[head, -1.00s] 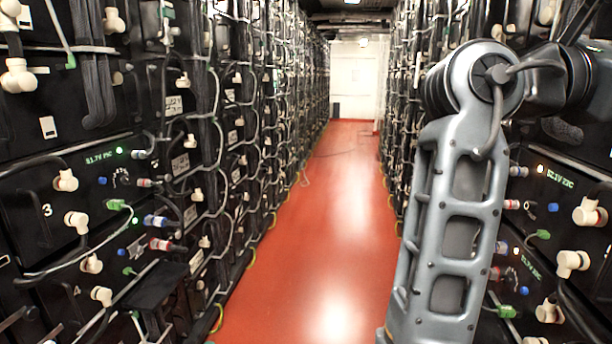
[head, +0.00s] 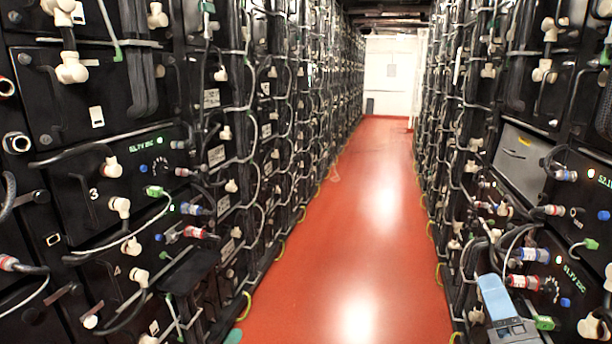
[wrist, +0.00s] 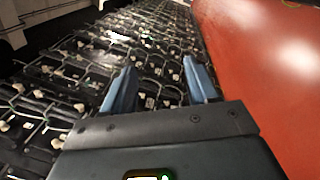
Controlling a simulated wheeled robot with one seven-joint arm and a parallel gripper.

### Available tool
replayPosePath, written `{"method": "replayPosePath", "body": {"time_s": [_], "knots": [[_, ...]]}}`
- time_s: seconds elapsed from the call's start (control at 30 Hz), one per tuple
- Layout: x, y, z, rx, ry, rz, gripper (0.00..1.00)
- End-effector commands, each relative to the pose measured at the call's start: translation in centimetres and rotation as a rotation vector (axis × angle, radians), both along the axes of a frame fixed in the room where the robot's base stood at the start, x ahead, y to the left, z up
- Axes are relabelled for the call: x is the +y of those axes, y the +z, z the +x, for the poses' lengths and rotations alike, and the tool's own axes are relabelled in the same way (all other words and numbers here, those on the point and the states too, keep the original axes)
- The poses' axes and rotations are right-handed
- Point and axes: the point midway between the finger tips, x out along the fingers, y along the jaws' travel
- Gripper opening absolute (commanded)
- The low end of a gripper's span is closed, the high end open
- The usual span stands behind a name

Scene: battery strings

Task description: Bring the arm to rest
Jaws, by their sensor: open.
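My gripper (wrist: 160,76) shows in the wrist view with its two blue fingers apart and nothing between them. The rack of black battery units fills the left and middle behind the fingers, and the red floor is at the right. In the head view, one light blue finger and part of the dark body of my gripper (head: 493,288) show at the bottom right, in front of the right rack. The rest of my arm is out of the head view.
Racks of battery units with cables and white fittings line both sides, the left rack (head: 100,190) and the right rack (head: 522,160). A red floor (head: 350,240) runs clear between them to a white door (head: 392,78) at the far end.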

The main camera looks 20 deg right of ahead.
Motion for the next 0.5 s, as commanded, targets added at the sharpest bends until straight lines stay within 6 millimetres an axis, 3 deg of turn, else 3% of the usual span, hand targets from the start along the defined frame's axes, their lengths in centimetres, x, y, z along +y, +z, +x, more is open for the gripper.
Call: {"method": "replayPosePath", "body": {"time_s": [0.03, 0.2, 0.5], "knots": [[1.0, -1.9, -1.3, 0.008, 0.055, 0.084, 0.59], [4.4, -6.5, -5.8, -0.002, 0.214, 0.445, 0.59], [9.6, -10.7, -15.6, -0.040, 0.313, 1.166, 0.59]]}}
